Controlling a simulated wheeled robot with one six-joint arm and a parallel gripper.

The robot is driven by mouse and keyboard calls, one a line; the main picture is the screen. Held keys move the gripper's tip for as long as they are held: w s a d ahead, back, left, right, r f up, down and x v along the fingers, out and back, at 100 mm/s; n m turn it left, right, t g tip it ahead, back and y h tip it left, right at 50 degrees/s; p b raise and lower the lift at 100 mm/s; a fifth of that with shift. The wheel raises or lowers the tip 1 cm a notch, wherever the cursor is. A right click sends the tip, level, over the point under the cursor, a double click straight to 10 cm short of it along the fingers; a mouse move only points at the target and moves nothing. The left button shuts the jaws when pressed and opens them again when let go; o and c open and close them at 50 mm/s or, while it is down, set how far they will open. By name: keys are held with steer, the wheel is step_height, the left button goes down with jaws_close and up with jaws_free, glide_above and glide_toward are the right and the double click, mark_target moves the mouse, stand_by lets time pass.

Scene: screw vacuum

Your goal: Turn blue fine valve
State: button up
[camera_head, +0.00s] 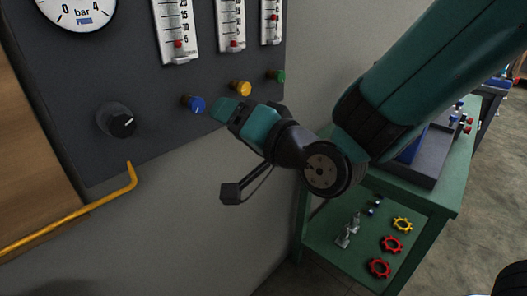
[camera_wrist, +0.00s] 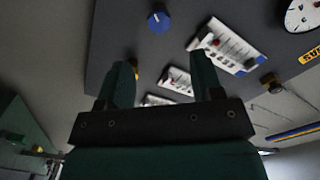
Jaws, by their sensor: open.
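The blue fine valve (camera_head: 194,104) is a small round knob on the dark grey panel, left of a yellow knob (camera_head: 240,88). My gripper (camera_head: 224,109) is in front of the panel, its visible fingertip just right of the blue valve in the picture. In the wrist view the blue valve (camera_wrist: 159,19) shows whole at the top, beyond the fingertips. My gripper (camera_wrist: 165,75) is open there, with nothing between its two dark green fingers. The blue valve is not between them. Whether a finger touches the panel cannot be told.
A green knob (camera_head: 276,75) lies further right. Flow meters (camera_head: 176,30) stand above the knobs, and a black knob (camera_head: 121,124) and a pressure gauge (camera_head: 78,8) lie left. A yellow pipe (camera_head: 75,212) runs below. A green workbench (camera_head: 447,196) with valve wheels stands right.

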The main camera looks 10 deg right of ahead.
steer(key=b+v, duration=0.6)
steer(key=b, duration=0.4)
steer(key=shift+d, duration=0.15)
steer(key=s+d+f+n+g+h, duration=0.1)
steer(key=s+f+n+g+h, duration=0.25)
steer(key=f+g, duration=0.55)
steer(key=s+d+f+n+g+h, duration=0.1)
steer(key=s+d+f+n+g, duration=0.15)
steer(key=s, duration=0.35)
steer(key=s+d+f+n+g+h, duration=0.1)
steer(key=s+d+f+n+g, duration=0.1)
steer(key=s+f+n+g, duration=0.25)
step_height(320, 180, up, 14)
steer(key=t+p, duration=0.1)
steer(key=p, duration=1.3)
steer(key=shift+s, duration=0.15)
